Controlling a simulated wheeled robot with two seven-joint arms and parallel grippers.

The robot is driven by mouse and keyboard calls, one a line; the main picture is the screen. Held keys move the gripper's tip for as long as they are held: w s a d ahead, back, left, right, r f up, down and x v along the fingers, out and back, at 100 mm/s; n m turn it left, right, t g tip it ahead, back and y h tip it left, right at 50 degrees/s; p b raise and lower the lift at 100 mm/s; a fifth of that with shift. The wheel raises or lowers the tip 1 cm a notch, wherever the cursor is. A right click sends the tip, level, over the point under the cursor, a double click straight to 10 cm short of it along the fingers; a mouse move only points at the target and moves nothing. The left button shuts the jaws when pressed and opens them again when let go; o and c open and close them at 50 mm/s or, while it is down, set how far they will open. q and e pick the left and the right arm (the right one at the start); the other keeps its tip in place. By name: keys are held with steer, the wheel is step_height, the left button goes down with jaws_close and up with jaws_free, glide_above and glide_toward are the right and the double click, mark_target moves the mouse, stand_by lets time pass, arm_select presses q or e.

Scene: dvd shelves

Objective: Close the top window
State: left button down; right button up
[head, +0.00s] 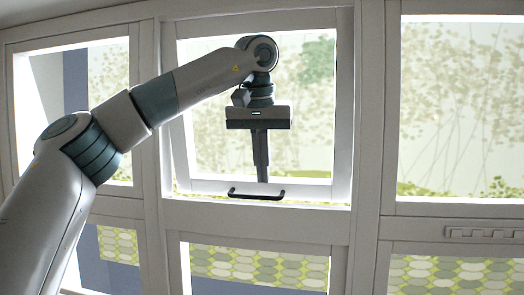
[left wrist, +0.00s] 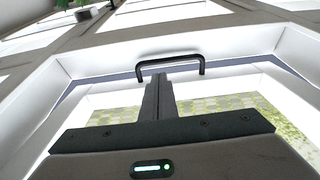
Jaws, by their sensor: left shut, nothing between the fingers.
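The top window (head: 313,188) has a white frame around a pane and sits in the middle of the wall in the head view. A narrow gap with green showing runs under its bottom rail, so it stands slightly ajar. Its black bar handle (head: 257,195) is on the bottom rail, and the handle also shows in the left wrist view (left wrist: 170,62). My left gripper (head: 262,178) hangs in front of the pane, fingers pointing down, just above the handle. Its fingers (left wrist: 158,82) are shut and empty. I cannot tell whether they touch the handle. My right gripper is in neither view.
Fixed-looking panes flank the window at left (head: 108,90) and right (head: 462,100). A lower window (head: 258,268) lies beneath it. A pale slotted strip (head: 485,233) is on the right crossbar. My left arm crosses the left side of the head view.

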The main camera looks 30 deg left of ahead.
arm_select(q)
steer(key=shift+p+x, duration=0.45)
steer(key=shift+x, duration=1.6)
steer(key=shift+s+d, duration=0.15)
steer(key=shift+s, duration=0.05)
steer(key=s+d+b, duration=0.1)
steer(key=s+b, duration=0.1)
steer(key=s, duration=0.4)
steer(key=shift+s+d+r, duration=0.25)
steer(key=shift+s+d, duration=0.05)
steer(key=shift+d, duration=0.05)
steer(key=shift+r, duration=0.1)
